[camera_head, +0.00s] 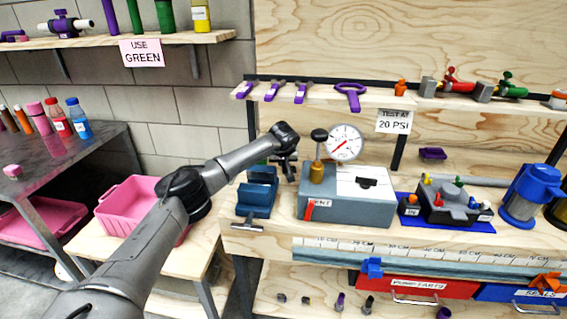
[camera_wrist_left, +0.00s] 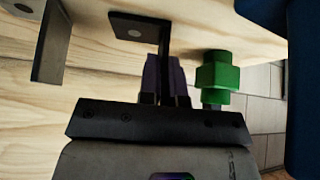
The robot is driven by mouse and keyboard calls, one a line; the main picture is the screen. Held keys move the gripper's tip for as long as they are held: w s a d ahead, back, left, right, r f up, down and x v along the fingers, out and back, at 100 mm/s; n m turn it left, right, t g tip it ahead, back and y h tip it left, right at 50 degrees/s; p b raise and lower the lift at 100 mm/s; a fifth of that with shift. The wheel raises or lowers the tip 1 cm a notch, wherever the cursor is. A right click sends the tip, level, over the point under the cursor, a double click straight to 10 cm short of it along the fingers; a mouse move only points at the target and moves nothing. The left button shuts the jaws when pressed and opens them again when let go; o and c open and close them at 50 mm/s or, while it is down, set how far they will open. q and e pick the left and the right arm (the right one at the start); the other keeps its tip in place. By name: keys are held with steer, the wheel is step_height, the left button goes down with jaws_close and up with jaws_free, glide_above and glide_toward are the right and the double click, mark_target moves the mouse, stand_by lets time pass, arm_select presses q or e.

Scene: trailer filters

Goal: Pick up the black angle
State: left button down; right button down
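The black angle (camera_wrist_left: 137,27) shows in the left wrist view as a dark L-shaped plate with a hole in its flat leg; its other leg runs down between my fingers. My left gripper (camera_wrist_left: 166,75) has its two dark fingers close on both sides of that leg, with no clear gap, so it looks shut on it. In the head view my left gripper (camera_head: 287,163) points down at the back of the bench, between the blue vise and the grey box; the angle is hard to make out there. My right gripper is not in view.
A green fitting (camera_wrist_left: 218,77) stands just right of my fingers in the wrist view. Another dark bracket (camera_wrist_left: 52,42) is at left. The blue vise (camera_head: 257,192), grey box (camera_head: 345,205) and pressure gauge (camera_head: 344,143) are close by. A pink bin (camera_head: 130,205) is at left.

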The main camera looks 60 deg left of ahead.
arm_select(q)
steer(key=shift+r+p, duration=0.55)
steer(key=shift+r, duration=0.35)
steer(key=shift+t+y+p, duration=0.3)
steer(key=shift+y+p, duration=0.15)
steer(key=shift+y, duration=0.05)
steer(key=shift+s+d+f+t+y+p, duration=0.2)
steer(key=shift+t+y+p, duration=0.35)
steer(key=shift+y, duration=0.25)
steer(key=s+d+r+p, duration=0.25)
steer(key=r+p, duration=0.25)
steer(key=r, duration=0.7)
steer(key=s+d+g+h+p, duration=0.1)
steer(key=s+d+p, duration=0.1)
steer(key=s+d, duration=0.3)
steer(key=s+d+h+p, duration=0.1)
steer(key=s+d+p, duration=0.2)
steer(key=d, duration=1)
steer(key=shift+s+d+r+g+h, duration=0.2)
steer(key=shift+s+g+h, duration=0.15)
steer(key=shift+s, duration=0.55)
